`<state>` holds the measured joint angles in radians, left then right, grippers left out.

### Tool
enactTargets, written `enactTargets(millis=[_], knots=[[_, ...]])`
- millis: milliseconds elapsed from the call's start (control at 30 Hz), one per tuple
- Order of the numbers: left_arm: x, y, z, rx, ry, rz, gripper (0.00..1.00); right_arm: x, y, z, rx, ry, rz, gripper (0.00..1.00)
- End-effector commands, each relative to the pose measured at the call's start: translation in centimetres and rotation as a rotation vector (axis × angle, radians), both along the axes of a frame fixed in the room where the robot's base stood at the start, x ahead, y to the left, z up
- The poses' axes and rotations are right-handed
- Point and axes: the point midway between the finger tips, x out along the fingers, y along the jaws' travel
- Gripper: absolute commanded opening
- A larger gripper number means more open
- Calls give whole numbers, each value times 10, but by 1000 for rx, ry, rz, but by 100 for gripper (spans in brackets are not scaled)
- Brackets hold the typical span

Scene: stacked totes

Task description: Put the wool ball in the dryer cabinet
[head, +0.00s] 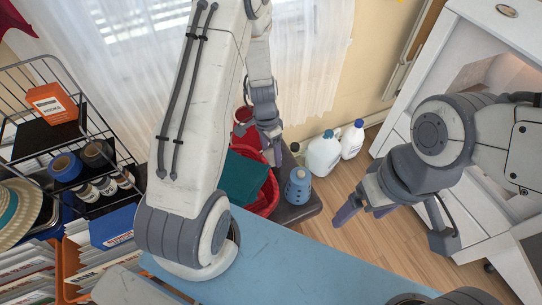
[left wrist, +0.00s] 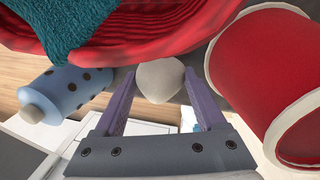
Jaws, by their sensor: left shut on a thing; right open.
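A pale, off-white wool ball (left wrist: 160,80) sits between the purple fingertips of my left gripper (left wrist: 156,88) in the left wrist view. The fingers press on it from both sides. In the head view my left gripper (head: 272,150) points down beside the red basket, and the ball is not visible there. My right gripper (head: 392,222) is open and empty, above the wooden floor at the right. A white cabinet (head: 402,125), likely the dryer cabinet, stands at the right with an open compartment near its top. My right arm covers part of it.
A red basket (head: 268,196) with a teal cloth (head: 240,178), a blue dotted bottle (head: 298,187) and a red cylinder (left wrist: 270,75) crowd the left gripper. White jugs (head: 323,154) stand behind. A wire rack (head: 40,75) is at left. Wooden floor (head: 350,190) shows between basket and cabinet.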

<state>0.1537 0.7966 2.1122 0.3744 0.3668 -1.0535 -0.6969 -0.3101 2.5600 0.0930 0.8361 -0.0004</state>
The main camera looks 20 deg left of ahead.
Motion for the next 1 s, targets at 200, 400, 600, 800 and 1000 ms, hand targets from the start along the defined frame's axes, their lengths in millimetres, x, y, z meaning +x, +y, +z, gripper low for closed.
enactTargets(millis=[200, 400, 600, 800, 1000], knots=[[0, 0, -11, 0, 0, 0, 19, 0, 0, -4, 0, 0, 0, 85], [0, 0, -15, 0, 0, 0, 19, 0, 0, -8, 0, 0, 0, 85], [0, 0, -14, 0, 0, 0, 100, 0, 0, -7, 0, 0, 0, 85], [0, 0, -12, 0, 0, 0, 100, 0, 0, -5, 0, 0, 0, 85], [3, 4, 15, 1, -4, 1, 100, 0, 0, 8, 0, 0, 0, 85]])
